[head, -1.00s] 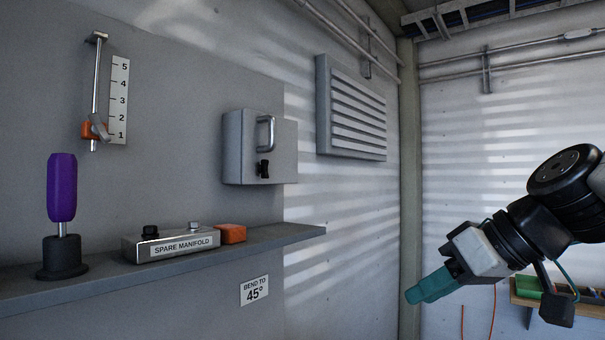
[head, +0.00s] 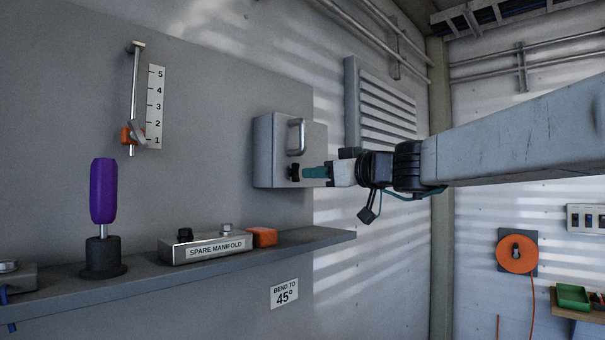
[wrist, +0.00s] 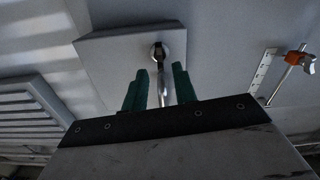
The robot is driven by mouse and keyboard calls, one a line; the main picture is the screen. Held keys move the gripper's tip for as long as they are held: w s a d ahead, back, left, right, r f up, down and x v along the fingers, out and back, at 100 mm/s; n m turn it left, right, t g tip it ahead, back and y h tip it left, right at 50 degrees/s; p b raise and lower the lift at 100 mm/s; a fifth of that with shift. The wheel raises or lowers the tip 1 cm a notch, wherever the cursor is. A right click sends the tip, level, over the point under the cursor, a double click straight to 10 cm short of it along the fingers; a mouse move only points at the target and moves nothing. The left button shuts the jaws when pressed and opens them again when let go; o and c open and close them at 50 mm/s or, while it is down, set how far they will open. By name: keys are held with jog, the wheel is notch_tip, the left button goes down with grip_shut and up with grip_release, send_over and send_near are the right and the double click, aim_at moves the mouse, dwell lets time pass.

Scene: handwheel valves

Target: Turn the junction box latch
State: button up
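The grey junction box (head: 268,150) is on the wall panel, with a metal handle (head: 297,137) on its front. Below the handle is the small black latch (head: 294,172). My gripper (head: 305,173) points left at the latch, its teal fingertips close to it; contact cannot be told. In the wrist view the fingers (wrist: 159,68) stand apart, with the shiny handle (wrist: 158,50) seen between and beyond them. The box face (wrist: 112,58) fills the area ahead.
A shelf (head: 110,291) runs below the box, bearing a purple-handled lever (head: 103,192), the spare manifold (head: 205,249) and an orange block (head: 264,237). A louvred vent (head: 388,112) is right of the box. An orange disc (head: 516,254) hangs on the far wall.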

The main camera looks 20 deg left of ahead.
aim_at(299, 173)
jog(key=x, duration=0.4)
jog(key=shift+a, duration=0.2)
grip_shut()
